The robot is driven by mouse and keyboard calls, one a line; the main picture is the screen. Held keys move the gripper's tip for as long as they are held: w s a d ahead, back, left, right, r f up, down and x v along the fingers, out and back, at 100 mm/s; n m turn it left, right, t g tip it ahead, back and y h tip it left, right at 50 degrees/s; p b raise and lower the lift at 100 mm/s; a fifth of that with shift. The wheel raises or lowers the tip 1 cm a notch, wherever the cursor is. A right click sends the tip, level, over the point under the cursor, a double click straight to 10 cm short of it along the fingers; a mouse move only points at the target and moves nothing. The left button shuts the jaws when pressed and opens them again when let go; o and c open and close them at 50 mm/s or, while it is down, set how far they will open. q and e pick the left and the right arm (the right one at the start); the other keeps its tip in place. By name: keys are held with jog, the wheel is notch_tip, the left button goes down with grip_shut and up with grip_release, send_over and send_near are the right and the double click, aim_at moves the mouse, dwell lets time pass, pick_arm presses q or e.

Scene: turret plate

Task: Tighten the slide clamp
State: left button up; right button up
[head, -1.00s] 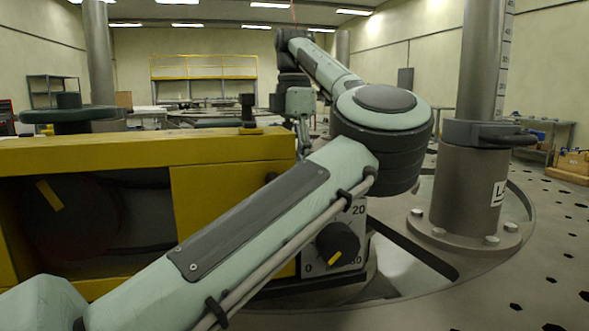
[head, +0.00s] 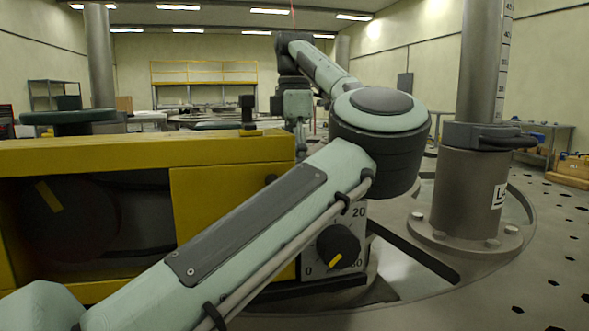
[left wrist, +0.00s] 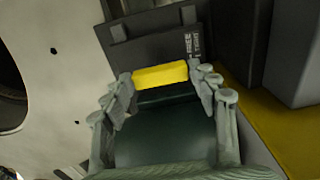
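In the left wrist view a yellow bar (left wrist: 160,75), which looks like the clamp's handle, lies across the dark plate marked FREE and TIGHT (left wrist: 155,43). My left gripper (left wrist: 162,76) has its fingers wide apart, one at each end of the bar. Whether the fingertips touch it is not clear. In the head view my left arm crosses in front of the yellow housing and its wrist points down behind it, so fingers and handle are hidden there. A black dial (head: 338,246) with a yellow mark sits on a numbered plate below. My right gripper is not seen.
The yellow housing (head: 222,215) fills the left of the head view, with a dark handwheel (head: 68,118) above it. A thick grey column (head: 455,195) with a dark collar (head: 480,136) stands at the right.

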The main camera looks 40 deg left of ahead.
pick_arm(q)
jog(key=o, duration=0.3)
notch_tip(320, 180, up, 12)
jog(key=shift+r, duration=0.1)
dwell(0.5)
dwell(0.4)
